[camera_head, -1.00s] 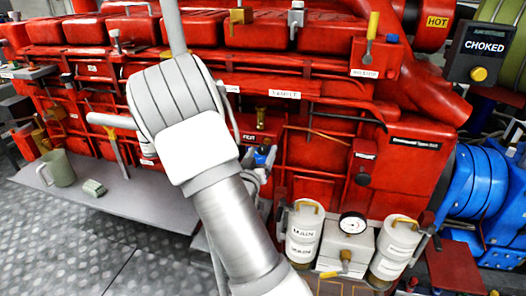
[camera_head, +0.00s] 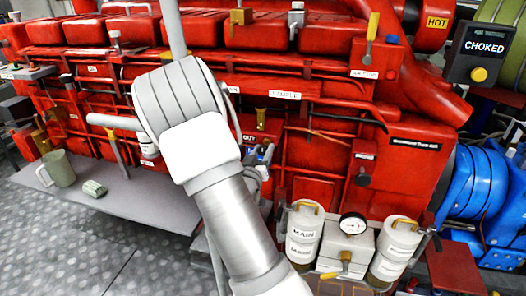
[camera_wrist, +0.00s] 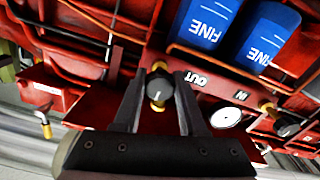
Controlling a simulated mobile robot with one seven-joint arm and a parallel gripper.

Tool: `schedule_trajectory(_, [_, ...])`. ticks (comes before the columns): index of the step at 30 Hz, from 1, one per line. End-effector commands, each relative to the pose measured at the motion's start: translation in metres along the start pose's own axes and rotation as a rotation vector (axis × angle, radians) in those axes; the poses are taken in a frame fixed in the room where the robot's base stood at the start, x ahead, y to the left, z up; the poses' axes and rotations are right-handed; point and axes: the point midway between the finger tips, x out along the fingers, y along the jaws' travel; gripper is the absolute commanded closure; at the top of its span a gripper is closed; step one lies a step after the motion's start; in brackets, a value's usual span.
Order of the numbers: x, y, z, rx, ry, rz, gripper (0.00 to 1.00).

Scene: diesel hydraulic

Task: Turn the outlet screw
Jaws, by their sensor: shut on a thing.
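The outlet screw is a black round knob (camera_wrist: 157,93) with a white line on its face and a brass stem. It shows in the wrist view beside a white "OUT" label (camera_wrist: 197,80) on the red engine. My gripper (camera_wrist: 159,80) is shut on this knob, with one dark finger on each side of it. In the head view my pale wrist and arm hide the gripper and the knob.
A second black knob (camera_wrist: 287,126) and a white round dial (camera_wrist: 226,118) are right of my gripper. Two blue "FINE" cylinders (camera_wrist: 207,25) are above.

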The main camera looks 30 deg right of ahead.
Motion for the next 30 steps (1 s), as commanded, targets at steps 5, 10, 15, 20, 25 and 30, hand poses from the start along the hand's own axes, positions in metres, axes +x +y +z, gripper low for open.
schedule_trajectory(5, [-0.0003, -0.0001, -0.0001, -0.016, 0.0, 0.0, 1.0])
schedule_trajectory(10, [-0.0005, -0.0004, -0.0005, -0.074, 0.0, -0.001, 1.0])
schedule_trajectory(15, [-0.0006, -0.0004, -0.0004, -0.187, -0.001, -0.002, 1.0])
schedule_trajectory(20, [-0.0007, -0.0002, -0.001, -0.33, 0.0, -0.002, 1.0])
schedule_trajectory(25, [-0.0008, -0.0003, -0.0013, -0.493, 0.0, -0.003, 1.0])
schedule_trajectory(30, [-0.0006, 0.0002, -0.0017, -0.655, 0.0, -0.002, 1.0])
